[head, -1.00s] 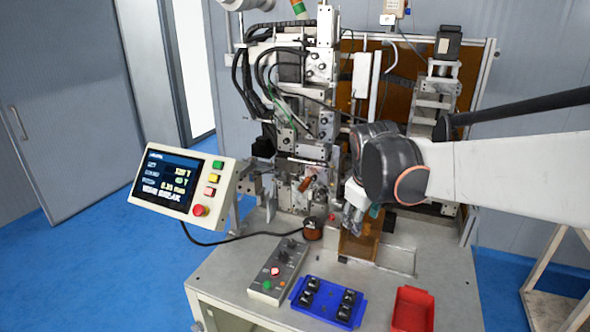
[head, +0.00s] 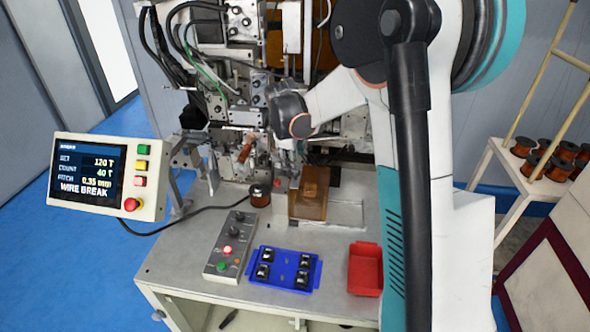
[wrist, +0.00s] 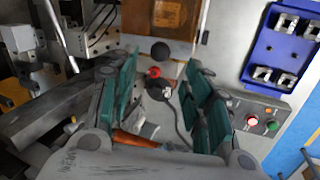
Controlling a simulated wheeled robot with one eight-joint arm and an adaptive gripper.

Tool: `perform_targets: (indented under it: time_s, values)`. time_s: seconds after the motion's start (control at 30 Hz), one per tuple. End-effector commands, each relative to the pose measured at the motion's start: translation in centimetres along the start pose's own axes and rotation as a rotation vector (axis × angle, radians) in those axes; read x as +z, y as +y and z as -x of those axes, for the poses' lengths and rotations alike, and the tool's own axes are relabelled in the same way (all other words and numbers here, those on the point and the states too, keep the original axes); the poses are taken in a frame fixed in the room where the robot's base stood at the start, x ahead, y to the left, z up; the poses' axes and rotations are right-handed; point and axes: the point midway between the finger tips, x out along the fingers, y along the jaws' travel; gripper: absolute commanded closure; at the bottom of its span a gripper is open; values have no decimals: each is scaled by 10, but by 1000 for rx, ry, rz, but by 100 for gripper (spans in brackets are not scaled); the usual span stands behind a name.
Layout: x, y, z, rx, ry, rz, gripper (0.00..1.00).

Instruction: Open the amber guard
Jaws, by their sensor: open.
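The amber guard (head: 309,204) is a see-through brown-orange box low on the machine's bench. In the wrist view the amber panel (wrist: 160,18) shows at the top, beyond my fingertips. A dark round knob (wrist: 160,50) lies just below its edge in that view; I cannot tell whether it belongs to the guard. My gripper (wrist: 163,68) is open, with green-lined fingers spread apart and nothing gripped between them. In the head view my gripper (head: 290,172) hangs just left of the guard's upper part, partly hidden against the machine.
A copper wire spool (head: 260,195) stands left of the guard. In front are a button box (head: 230,247), a blue tray (head: 283,268) with black parts and a red bin (head: 365,269). The screen panel (head: 90,175) reads WIRE BREAK. Winder mechanisms crowd the back.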

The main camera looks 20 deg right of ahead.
Motion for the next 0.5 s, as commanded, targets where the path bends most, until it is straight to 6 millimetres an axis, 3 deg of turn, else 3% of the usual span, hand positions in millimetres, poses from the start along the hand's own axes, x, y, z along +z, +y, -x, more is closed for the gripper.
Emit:
perform_targets:
  time_s: [0.2, 0.5]
  values:
    - [0, 0, -42, 0, 0, -1, 55]
    - [0, 0, -72, 0, 0, -1, 55]
